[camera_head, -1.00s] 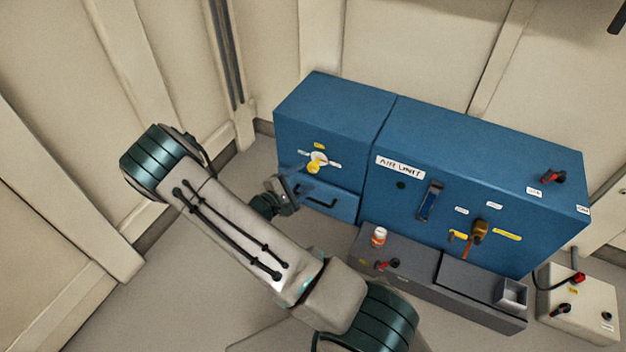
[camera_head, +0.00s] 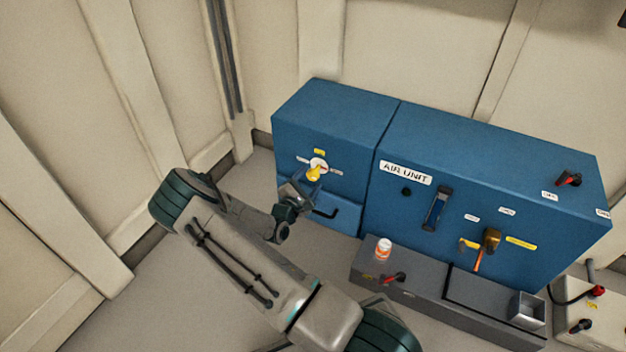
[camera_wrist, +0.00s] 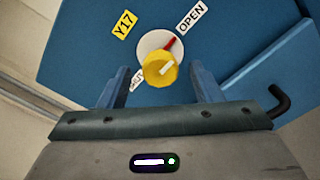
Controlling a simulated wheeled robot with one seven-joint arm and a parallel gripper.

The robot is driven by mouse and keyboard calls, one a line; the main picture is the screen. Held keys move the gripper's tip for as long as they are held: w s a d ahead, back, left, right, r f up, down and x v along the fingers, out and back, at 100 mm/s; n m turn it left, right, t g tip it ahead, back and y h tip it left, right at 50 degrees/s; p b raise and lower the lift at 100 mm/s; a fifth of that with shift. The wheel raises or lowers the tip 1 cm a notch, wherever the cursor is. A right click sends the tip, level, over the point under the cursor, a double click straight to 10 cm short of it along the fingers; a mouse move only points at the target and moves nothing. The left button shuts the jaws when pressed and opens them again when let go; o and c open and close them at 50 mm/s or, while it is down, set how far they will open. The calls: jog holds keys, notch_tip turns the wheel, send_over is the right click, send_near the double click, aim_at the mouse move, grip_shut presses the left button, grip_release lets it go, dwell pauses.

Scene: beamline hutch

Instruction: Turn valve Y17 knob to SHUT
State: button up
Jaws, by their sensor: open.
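The yellow Y17 knob (camera_head: 314,174) sits on a white round plate on the front of the left blue cabinet. In the wrist view the knob (camera_wrist: 160,69) has a pale mark on its face, and a red mark shows on the plate toward the OPEN label (camera_wrist: 192,16). The yellow Y17 label (camera_wrist: 124,25) is at upper left. The SHUT label (camera_wrist: 137,78) is at lower left, partly hidden. My gripper (camera_wrist: 161,90) is open, its fingers on either side of the knob in this view; contact cannot be told. In the head view my gripper (camera_head: 299,187) is just below the knob.
A black drawer handle (camera_head: 326,213) is close to the right of my gripper. The blue air unit (camera_head: 480,165) stands to the right, with an orange-handled valve (camera_head: 490,240). A grey bench (camera_head: 420,292) in front bears a white-and-orange jar (camera_head: 383,248).

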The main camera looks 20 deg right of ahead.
aim_at(312, 177)
jog(key=shift+b+x, duration=0.4)
jog(key=shift+x, duration=1.2)
jog(key=c, duration=1)
